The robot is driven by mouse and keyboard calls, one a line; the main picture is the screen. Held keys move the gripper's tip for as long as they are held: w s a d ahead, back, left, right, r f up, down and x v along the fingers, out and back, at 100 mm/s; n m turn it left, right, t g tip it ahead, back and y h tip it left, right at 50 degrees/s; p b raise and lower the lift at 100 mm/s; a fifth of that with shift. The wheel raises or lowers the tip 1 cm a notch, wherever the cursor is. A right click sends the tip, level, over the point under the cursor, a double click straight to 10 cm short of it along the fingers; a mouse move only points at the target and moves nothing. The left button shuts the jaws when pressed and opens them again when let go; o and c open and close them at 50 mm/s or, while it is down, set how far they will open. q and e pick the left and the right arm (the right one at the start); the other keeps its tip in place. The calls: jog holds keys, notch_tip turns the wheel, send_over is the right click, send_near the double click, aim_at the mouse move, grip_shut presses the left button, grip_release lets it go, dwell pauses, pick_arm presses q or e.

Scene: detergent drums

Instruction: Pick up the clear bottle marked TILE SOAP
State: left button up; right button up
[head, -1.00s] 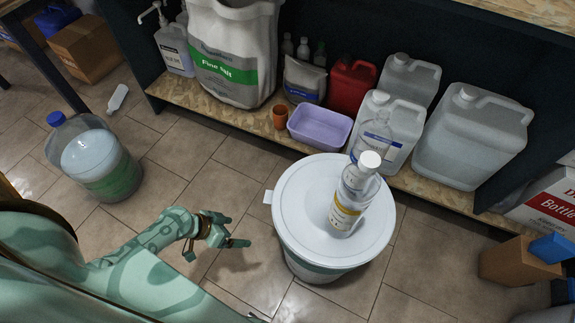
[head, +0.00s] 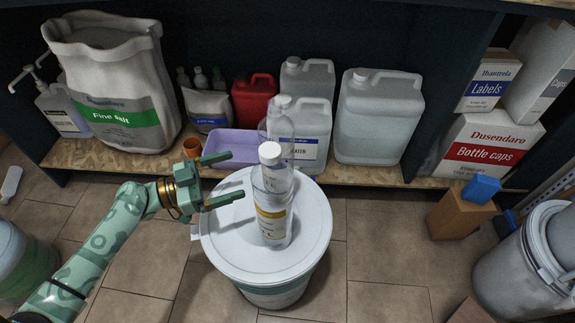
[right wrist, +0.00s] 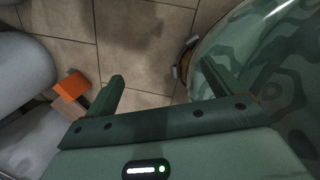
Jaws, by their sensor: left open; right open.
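A clear bottle (head: 272,215) with a white cap and a white-and-yellow label stands upright on the white lid of a drum (head: 228,240). The label's words are too small to read. My left gripper (head: 237,176) is open and empty, over the drum's left side. Its fingers point right toward the bottle's upper part, with a gap between fingertips and bottle. My right gripper (right wrist: 163,82) is open and empty above the tiled floor in the right wrist view; the bottle is not in that view.
Behind the drum, a low shelf holds a lilac tub (head: 232,143), a red can (head: 254,100), pale jerrycans (head: 378,120) and a large sack (head: 115,85). Boxes (head: 490,145) stand at right, near another drum (head: 530,270). Floor in front is clear.

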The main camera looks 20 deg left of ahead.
aim_at(285, 160)
pick_arm(q)
jog(key=b+x, duration=0.1)
jog(key=x, duration=1.2)
jog(key=shift+w+d+f+b, duration=0.2)
jog(key=shift+w+d+b, duration=0.1)
jog(key=shift+b, duration=0.1)
jog(key=c, duration=1.1)
pick_arm(e)
jog(key=w+r+t, duration=0.1)
jog(key=w+r, duration=0.3)
jog(key=w, duration=0.2)
jog(key=shift+w+d+r+n+h, duration=0.2)
jog(key=shift+r+n+h, duration=0.05)
jog(key=shift+n+h, duration=0.15)
